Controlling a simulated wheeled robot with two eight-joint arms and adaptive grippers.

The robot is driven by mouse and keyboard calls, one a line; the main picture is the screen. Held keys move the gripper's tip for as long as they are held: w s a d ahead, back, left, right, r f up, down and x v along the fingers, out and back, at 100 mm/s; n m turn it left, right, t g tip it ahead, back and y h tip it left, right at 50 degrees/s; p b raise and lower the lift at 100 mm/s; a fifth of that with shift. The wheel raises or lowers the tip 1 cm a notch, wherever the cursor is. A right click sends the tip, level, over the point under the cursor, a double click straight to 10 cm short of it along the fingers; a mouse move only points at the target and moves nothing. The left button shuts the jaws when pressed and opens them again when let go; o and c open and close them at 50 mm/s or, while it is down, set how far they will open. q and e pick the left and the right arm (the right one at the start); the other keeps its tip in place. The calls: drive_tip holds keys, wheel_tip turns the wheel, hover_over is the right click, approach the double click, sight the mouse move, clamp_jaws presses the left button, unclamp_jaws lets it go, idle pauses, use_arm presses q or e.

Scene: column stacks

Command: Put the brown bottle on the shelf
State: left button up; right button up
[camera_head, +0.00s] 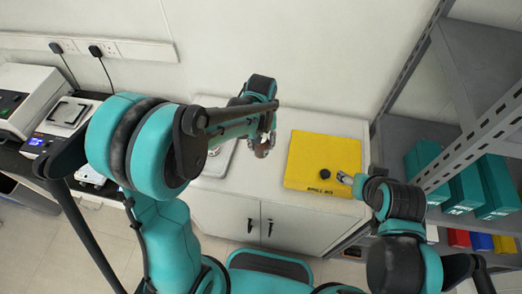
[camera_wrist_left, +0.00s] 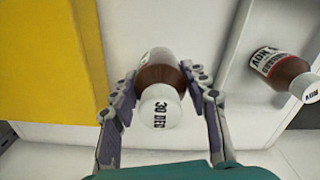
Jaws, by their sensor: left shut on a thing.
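A brown bottle (camera_wrist_left: 160,73) with a white cap marked "30 DEC" stands between the two fingers of my left gripper (camera_wrist_left: 160,85). The gripper is shut on it. In the head view my left gripper (camera_head: 266,138) is over the white cabinet, with a small part of the brown bottle (camera_head: 262,153) showing; the arm hides the rest. The grey metal shelf (camera_head: 400,132) is at the right. My right gripper (camera_head: 345,178) is over the yellow mat's right edge; its fingers are too small to read.
A second brown bottle (camera_wrist_left: 285,68) lies or stands on a grey tray (camera_wrist_left: 240,90). Teal boxes (camera_head: 465,188) fill part of the rack. Lab devices (camera_head: 65,118) stand left.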

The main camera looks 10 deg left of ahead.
sight(261, 150)
use_arm(q)
wheel_tip(261, 150, down, 4)
drive_tip(key=shift+a+f+b, duration=0.1)
drive_tip(key=shift+b, duration=0.65)
drive_tip(key=o, duration=0.9)
drive_tip(key=shift+f, duration=0.15)
drive_tip(key=shift+c, duration=0.2)
drive_tip(key=o, duration=0.4)
drive_tip(key=shift+r, duration=0.2)
